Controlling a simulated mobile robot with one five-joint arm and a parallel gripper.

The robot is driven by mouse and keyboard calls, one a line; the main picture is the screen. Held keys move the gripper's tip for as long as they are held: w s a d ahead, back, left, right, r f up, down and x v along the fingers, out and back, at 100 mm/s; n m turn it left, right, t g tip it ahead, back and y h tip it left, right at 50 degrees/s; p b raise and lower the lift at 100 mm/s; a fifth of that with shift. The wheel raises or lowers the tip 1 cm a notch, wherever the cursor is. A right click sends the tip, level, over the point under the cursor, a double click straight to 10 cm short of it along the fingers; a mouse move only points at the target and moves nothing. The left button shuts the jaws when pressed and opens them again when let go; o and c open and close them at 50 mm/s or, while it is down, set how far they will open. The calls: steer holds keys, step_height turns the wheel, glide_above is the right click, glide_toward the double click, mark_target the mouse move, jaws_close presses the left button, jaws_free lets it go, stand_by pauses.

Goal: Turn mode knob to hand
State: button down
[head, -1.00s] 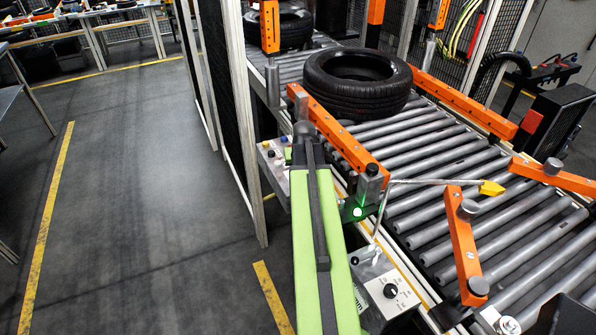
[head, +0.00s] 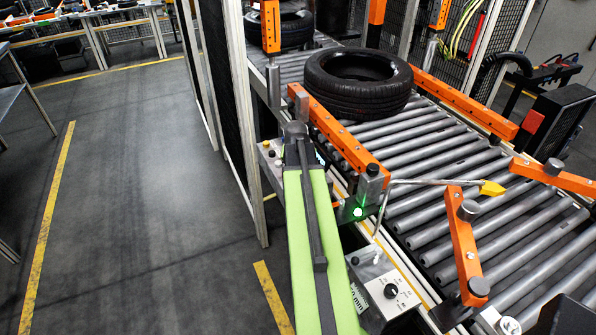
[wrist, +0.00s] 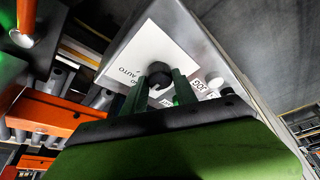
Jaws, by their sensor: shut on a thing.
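The black mode knob (wrist: 157,72) sits on a white plate (wrist: 150,45) on a grey control box in the wrist view. The word AUTO is readable beside it; a hand mark cannot be made out. My gripper (wrist: 160,78) has its two green fingers on either side of the knob and is shut on it. In the head view my arm hides the gripper and knob; only part of a control box (head: 271,158) with small buttons shows left of the arm's far end.
A nearer control box (head: 392,292) with its own black knob stands right of my arm. The roller conveyor (head: 440,165) has orange guide rails and carries a tyre (head: 357,85). A fence post (head: 245,130) stands close left. The floor further left is clear.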

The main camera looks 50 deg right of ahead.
steer(key=c, duration=1)
jaws_free()
steer(key=shift+w+a, duration=0.2)
steer(key=shift+o, duration=0.2)
steer(key=shift+s+d, duration=0.1)
steer(key=shift+r, duration=0.1)
steer(key=p+v, duration=1.6)
steer(key=v, duration=0.1)
steer(key=shift+a, duration=0.25)
